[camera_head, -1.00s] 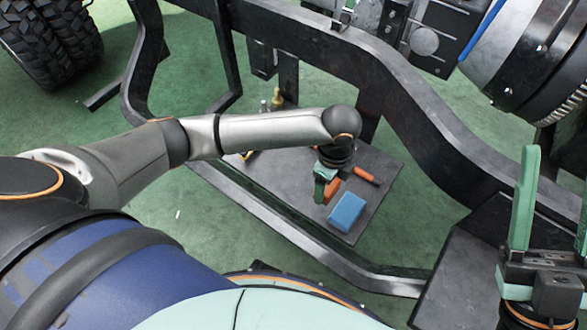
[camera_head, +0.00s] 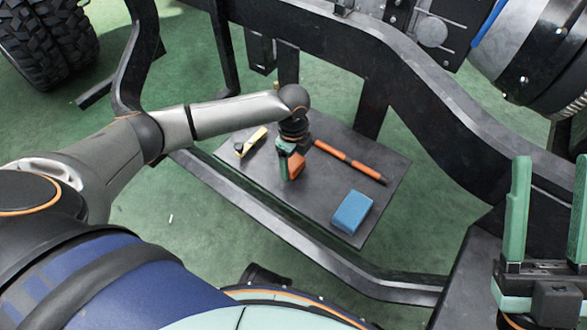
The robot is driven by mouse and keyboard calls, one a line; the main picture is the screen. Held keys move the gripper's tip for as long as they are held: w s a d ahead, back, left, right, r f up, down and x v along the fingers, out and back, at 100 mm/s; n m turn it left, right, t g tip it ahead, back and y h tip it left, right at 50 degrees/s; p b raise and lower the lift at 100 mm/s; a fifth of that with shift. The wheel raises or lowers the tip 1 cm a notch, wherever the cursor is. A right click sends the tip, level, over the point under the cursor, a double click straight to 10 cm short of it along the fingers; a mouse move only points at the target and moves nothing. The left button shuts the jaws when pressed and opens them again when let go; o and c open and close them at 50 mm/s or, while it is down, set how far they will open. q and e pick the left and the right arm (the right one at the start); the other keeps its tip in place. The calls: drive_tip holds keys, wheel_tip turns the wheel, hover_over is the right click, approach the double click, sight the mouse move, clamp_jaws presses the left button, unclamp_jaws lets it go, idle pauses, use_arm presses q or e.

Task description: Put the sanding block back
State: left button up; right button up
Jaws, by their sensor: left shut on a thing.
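My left gripper (camera_head: 287,172) points down over the dark grey board (camera_head: 315,207) and is shut on an orange block (camera_head: 297,164), partly hidden by the fingers. I cannot tell whether the block touches the board. A blue block (camera_head: 352,212) lies on the board near its front right edge, apart from the gripper. I cannot tell for sure which of the two is the sanding block. My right gripper (camera_head: 551,168) is at the right edge of the picture, fingers up, open and empty.
A long orange-handled tool (camera_head: 349,160) lies on the board right of my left gripper. A yellow and black item (camera_head: 251,142) lies at its back left. Black chassis rails (camera_head: 300,253) run in front of and behind the board.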

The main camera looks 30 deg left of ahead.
use_arm(q)
wheel_tip(320, 180, down, 2)
drive_tip(key=shift+f, duration=0.1)
use_arm(e)
drive_tip(key=shift+a+f, duration=0.1)
drive_tip(key=shift+f, duration=0.4)
